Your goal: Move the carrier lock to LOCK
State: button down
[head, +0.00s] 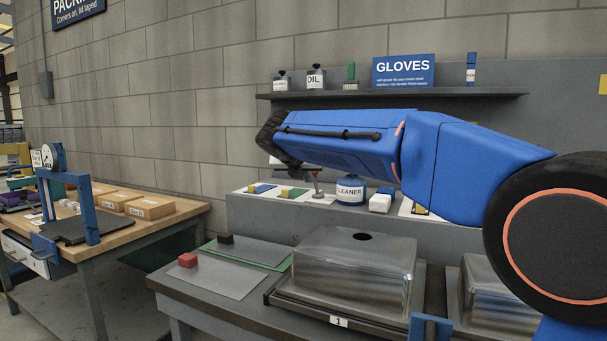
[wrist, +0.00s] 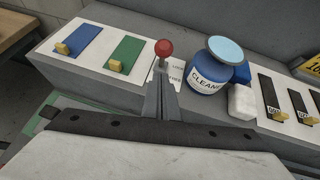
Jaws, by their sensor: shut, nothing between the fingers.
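The carrier lock appears to be a small lever with a red ball knob (wrist: 163,48), standing on a white label plate (wrist: 177,72) on the raised grey ledge. The print on the plate is too small to read surely, and my fingers hide part of it. The lever (head: 317,186) also shows in the head view, below the end of my arm. My gripper (wrist: 160,82) is shut and empty, its fingertips close to the lever's lower part on the near side. I cannot tell whether they touch it. In the head view my gripper is mostly hidden behind my dark wrist.
A blue cleaner jar (wrist: 209,75) and a white block (wrist: 242,102) stand right of the lever.

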jog(key=shift+w+d+r, duration=0.1)
jog(key=shift+w+r, duration=0.1)
jog(key=shift+w, duration=0.5)
jog(key=shift+w+d+r, duration=0.1)
jog(key=shift+w+r, duration=0.1)
jog(key=shift+w, duration=0.5)
jog(key=w+d+r, duration=0.1)
jog(key=w+d, duration=0.1)
jog(key=w, duration=0.3)
jog(key=w+d+r, duration=0.2)
jog(key=w, duration=0.3)
jog(key=shift+w+r, duration=0.3)
jog(key=shift+w, duration=0.1)
